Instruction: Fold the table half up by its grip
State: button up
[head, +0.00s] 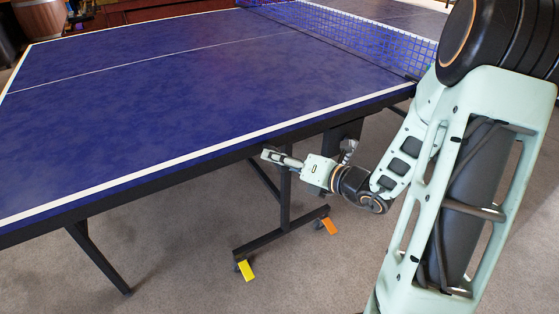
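The blue table half (180,85) lies flat, with white lines and a dark frame along its near edge. My gripper (272,155) is at that near edge, just below the white border line, with its fingers pointing left. From this view I cannot tell whether the fingers touch the frame or are closed on anything. No separate grip stands out on the edge; the gripper may hide it. A dark part (343,130) hangs under the table behind my wrist.
A blue net (350,38) crosses the table, with the far half (410,14) beyond it. Below are a dark leg frame (270,240) with yellow (246,270) and orange (329,226) tabs near its wheels, and another leg (98,258). The carpet (180,260) in front is clear.

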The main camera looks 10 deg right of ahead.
grip_shut()
jog(key=shift+r, duration=0.1)
